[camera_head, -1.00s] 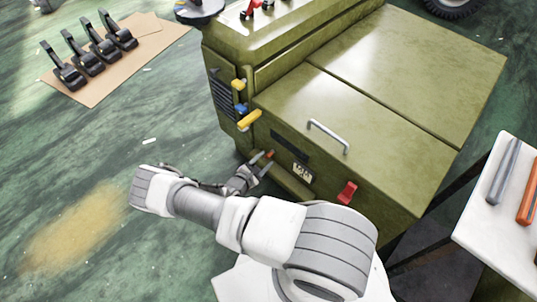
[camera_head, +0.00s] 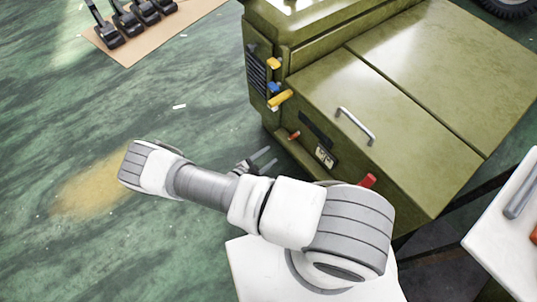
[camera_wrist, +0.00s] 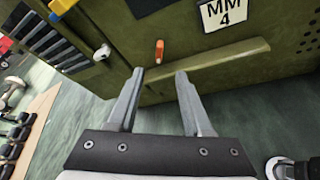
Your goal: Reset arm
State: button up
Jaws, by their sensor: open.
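My gripper (camera_head: 264,160) is in the head view, beside the lower front of the olive-green machine (camera_head: 400,120), partly hidden by my arm. The wrist view shows my gripper (camera_wrist: 158,100) open, its two grey fingers apart with nothing between them. A small orange-red peg (camera_wrist: 159,51) on the machine's panel lies beyond the fingertips, apart from them. It also shows in the head view (camera_head: 294,135), just beyond the fingers. A plate marked "MM 4" (camera_wrist: 224,11) is on the panel at the upper right of the wrist view.
Yellow (camera_head: 280,98) and blue (camera_head: 274,87) handles stick out of the machine's left side. A red handle (camera_head: 368,180) sits near my arm. A white table (camera_head: 505,235) stands at right. Cardboard with several black clamps (camera_head: 130,45) lies upper left. The green floor at left is open.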

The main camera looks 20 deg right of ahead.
dwell(0.3)
notch_tip(320, 180, up, 29)
jog(key=w+a+m+g+y, duration=0.2)
jog(key=m+g+y, duration=0.2)
jog(key=m+g, duration=0.55)
jog(key=s+d+r+m+t+y, duration=0.1)
jog(key=s+r+m+t+y, duration=0.3)
jog(key=s+r, duration=0.7)
jog(key=s+r+m+t+y, duration=0.45)
jog(key=s+r, duration=0.25)
jog(key=r, duration=0.8)
notch_tip(320, 180, up, 17)
jog(key=g+p, duration=0.1)
jog(key=p, duration=1.6)
jog(key=shift+w, duration=0.15)
jog(key=shift+f+h, duration=0.15)
jog(key=shift+h, duration=0.1)
